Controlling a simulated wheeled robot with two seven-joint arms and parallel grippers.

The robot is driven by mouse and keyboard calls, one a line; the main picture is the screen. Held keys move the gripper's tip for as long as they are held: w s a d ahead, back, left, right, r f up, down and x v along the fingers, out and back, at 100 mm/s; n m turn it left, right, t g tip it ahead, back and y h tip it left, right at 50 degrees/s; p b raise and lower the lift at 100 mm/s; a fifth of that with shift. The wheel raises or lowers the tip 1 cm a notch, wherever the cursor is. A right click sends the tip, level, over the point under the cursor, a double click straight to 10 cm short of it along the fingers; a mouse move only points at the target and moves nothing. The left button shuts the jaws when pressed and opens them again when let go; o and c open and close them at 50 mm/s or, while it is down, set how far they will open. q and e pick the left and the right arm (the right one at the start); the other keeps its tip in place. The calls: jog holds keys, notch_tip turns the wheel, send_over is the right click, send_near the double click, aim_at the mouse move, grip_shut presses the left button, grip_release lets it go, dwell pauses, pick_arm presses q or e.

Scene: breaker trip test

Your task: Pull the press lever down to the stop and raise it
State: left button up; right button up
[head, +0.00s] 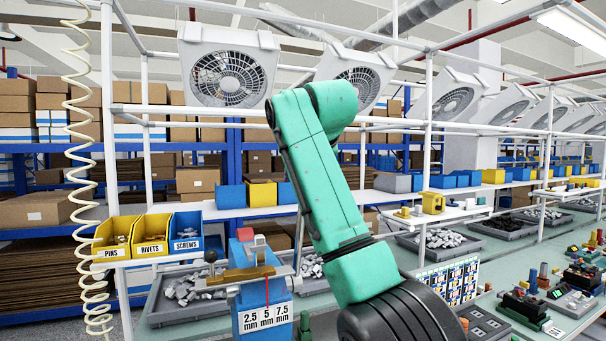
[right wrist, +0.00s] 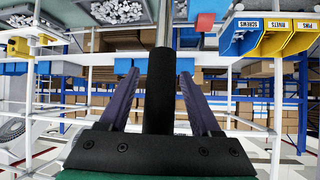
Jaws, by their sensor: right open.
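The press lever shows in the right wrist view as a black cylindrical grip (right wrist: 160,95) on a bright metal rod (right wrist: 162,25). My right gripper (right wrist: 160,75) is open, with one dark finger on each side of the grip. A gap shows between the grip and each finger. In the head view my green right arm crosses the middle and hides this gripper and the lever's grip. The blue press stand (head: 262,297) with 2.5, 5 and 7.5 mm labels is left of the arm. A brass-coloured bar (head: 240,275) lies across its top. My left gripper is out of view.
Yellow and blue bins (head: 151,236) for pins, rivets and screws hang at the left. A grey tray of metal parts (head: 160,313) lies behind the press. White frame posts (head: 428,130) stand around the bench. More fixtures (head: 524,306) stand at the right.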

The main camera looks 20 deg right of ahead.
jog(key=shift+s+r+b, duration=0.3)
jog(key=shift+s, duration=0.1)
jog(key=b+v, duration=0.2)
jog(key=v, duration=1.1)
jog(key=shift+s+r, duration=0.2)
jog(key=shift+s, duration=0.05)
jog(key=shift+w, duration=0.15)
